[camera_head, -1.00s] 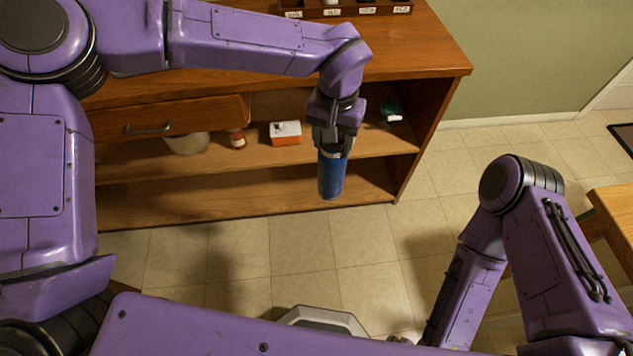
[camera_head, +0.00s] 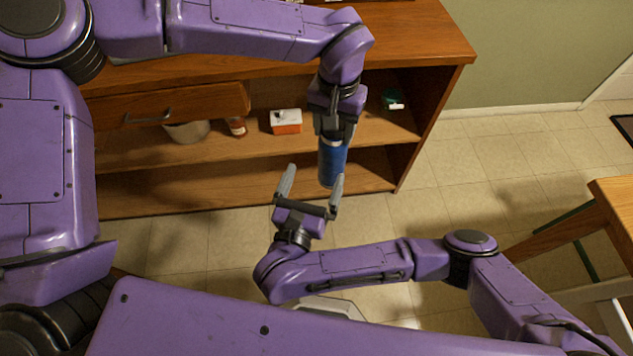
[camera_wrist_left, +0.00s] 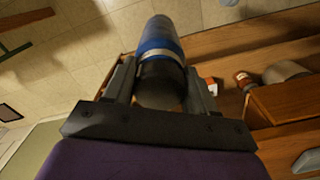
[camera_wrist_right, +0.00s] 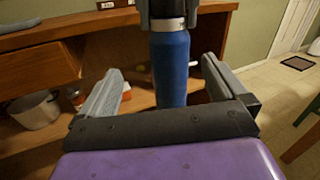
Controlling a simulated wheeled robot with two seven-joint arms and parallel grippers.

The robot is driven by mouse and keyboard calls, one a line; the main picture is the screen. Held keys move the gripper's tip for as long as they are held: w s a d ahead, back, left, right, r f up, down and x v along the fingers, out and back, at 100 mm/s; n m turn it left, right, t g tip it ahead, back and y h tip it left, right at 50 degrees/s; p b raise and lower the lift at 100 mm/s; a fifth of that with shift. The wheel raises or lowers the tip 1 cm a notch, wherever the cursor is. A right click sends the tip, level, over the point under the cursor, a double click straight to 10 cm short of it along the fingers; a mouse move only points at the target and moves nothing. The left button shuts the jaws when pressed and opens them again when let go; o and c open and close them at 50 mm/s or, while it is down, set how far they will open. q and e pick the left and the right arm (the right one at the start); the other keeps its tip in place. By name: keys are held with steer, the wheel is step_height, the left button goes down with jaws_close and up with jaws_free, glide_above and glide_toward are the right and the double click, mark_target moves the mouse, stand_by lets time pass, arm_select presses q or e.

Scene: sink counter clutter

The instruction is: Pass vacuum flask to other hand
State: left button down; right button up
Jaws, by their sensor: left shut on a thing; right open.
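The vacuum flask (camera_head: 331,163) is a blue cylinder with a silver band and a dark end. My left gripper (camera_head: 333,136) is shut on its dark upper end, and the flask hangs down from it in front of the shelf unit. In the left wrist view the flask (camera_wrist_left: 160,50) sits between the fingers. My right gripper (camera_head: 311,187) is open and empty, just below and left of the flask in the head view. In the right wrist view the blue body of the flask (camera_wrist_right: 170,70) shows beyond and between the open fingers; contact is not visible.
A wooden shelf unit (camera_head: 240,200) with a drawer (camera_head: 170,108) stands behind the flask. Its shelf holds an orange-and-white box (camera_head: 286,122), a small jar (camera_head: 237,126), a pot (camera_head: 188,132) and a green item (camera_head: 392,99). A wooden table (camera_head: 612,200) is at right. Tiled floor is open between.

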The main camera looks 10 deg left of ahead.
mark_target(332, 158)
arm_select(q)
steer(key=shift+r, duration=0.1)
arm_select(e)
steer(key=shift+m+h, duration=0.3)
steer(key=shift+m, duration=0.5)
steer(key=w, duration=0.4)
steer(key=w+d, duration=0.1)
steer(key=w, duration=0.2)
steer(key=w+d, duration=0.1)
steer(key=w, duration=0.3)
steer(key=shift+w+d+f, duration=0.25)
steer(key=shift+w+f, duration=0.05)
steer(key=shift+f, duration=0.1)
steer(key=c, duration=1.4)
arm_select(q)
steer(key=shift+c, duration=1.3)
jaws_free()
arm_select(e)
steer(key=shift+r, duration=0.1)
arm_select(q)
steer(key=shift+r, duration=0.1)
